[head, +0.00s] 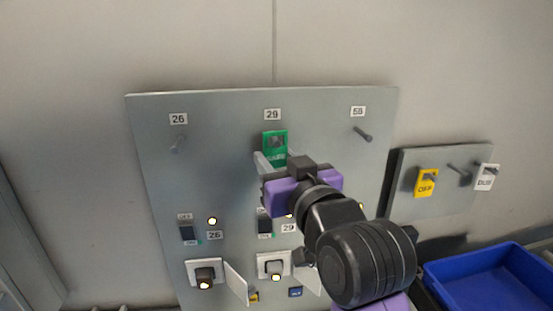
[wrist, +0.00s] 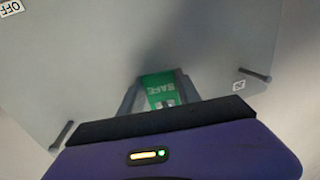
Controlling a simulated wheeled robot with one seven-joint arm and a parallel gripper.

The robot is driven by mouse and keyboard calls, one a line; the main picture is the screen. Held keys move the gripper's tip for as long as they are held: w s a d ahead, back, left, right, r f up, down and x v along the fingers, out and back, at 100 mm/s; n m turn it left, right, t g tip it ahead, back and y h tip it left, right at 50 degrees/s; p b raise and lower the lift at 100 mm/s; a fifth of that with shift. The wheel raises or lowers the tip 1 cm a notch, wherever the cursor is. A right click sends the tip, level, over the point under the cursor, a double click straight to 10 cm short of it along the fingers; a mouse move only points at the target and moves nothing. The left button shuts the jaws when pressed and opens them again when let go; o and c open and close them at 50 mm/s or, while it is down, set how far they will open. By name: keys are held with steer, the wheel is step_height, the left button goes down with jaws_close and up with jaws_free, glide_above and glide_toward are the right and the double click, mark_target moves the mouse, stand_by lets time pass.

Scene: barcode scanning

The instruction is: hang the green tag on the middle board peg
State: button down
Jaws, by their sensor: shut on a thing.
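The green tag (head: 275,146) is at the top middle of the grey board (head: 225,105), just below the label 29 (head: 273,114). In the wrist view the green tag (wrist: 158,84) shows the word SAFE, upside down, between the fingers. My gripper (head: 270,160) is shut on the tag's lower part and holds it in front of the board. The middle peg is hidden behind the tag, so I cannot tell whether the tag is around it. The left peg (head: 178,144) and right peg (head: 362,134) are bare.
Lower on the board are switches, lit lamps and two sockets with open flaps (head: 235,284). A smaller board (head: 450,205) at the right bears a yellow tag (head: 426,183), a bare peg (head: 459,170) and a white tag (head: 487,177). A blue bin (head: 490,285) stands at lower right.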

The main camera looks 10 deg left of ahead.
stand_by(0.3)
steer(key=c, duration=0.8)
jaws_free()
steer(key=shift+o, duration=0.2)
steer(key=s+a+p+v, duration=0.1)
steer(key=a+p+v, duration=0.1)
steer(key=v, duration=0.7)
steer(key=shift+s+d, duration=0.25)
steer(key=shift+s, duration=0.1)
steer(key=shift+f, duration=0.1)
